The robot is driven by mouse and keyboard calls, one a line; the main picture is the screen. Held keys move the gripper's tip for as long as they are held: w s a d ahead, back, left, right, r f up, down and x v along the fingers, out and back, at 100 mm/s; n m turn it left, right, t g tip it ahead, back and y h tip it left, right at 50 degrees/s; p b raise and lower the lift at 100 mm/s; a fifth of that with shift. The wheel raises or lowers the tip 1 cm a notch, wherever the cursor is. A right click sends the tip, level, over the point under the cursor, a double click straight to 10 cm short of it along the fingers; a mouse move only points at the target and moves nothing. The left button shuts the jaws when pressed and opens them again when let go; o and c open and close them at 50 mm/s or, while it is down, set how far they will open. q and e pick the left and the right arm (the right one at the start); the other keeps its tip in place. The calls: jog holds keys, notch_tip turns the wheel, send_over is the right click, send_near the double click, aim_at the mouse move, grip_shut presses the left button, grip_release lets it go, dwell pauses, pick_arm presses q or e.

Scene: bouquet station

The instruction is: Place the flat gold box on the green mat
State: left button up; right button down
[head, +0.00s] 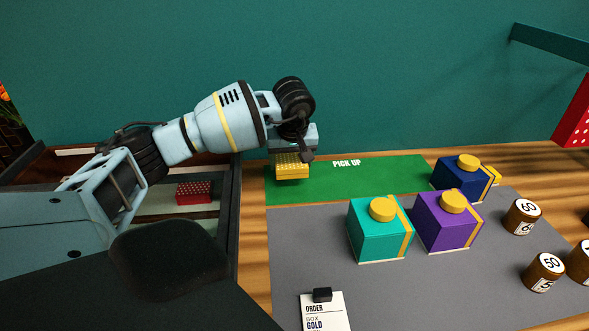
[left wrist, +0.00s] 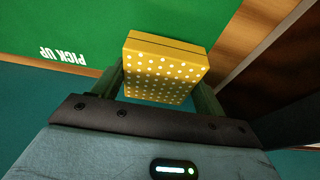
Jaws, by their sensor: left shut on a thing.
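The flat gold box (head: 291,166) is yellow with white dots. My left gripper (head: 293,152) is shut on it and holds it over the left end of the green mat (head: 385,172), which reads PICK UP. In the left wrist view the gold box (left wrist: 164,68) sits between the two fingers, and the green mat (left wrist: 60,25) shows beyond it. I cannot tell whether the box touches the mat. My right gripper is not in view.
Teal (head: 376,232), purple (head: 447,222) and navy (head: 462,172) boxes with gold ribbons stand right of the gripper. A red dotted box (head: 194,192) lies in a tray at left. Numbered cylinders (head: 522,217) stand at right. An order card (head: 325,312) is in front.

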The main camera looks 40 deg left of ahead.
aim_at(291, 173)
pick_arm(q)
jog(key=shift+f, duration=1.85)
jog(key=shift+f, duration=0.2)
jog(key=o, duration=1)
jog(key=shift+o, duration=0.2)
jog(key=shift+r, duration=0.1)
jog(key=v, duration=1.2)
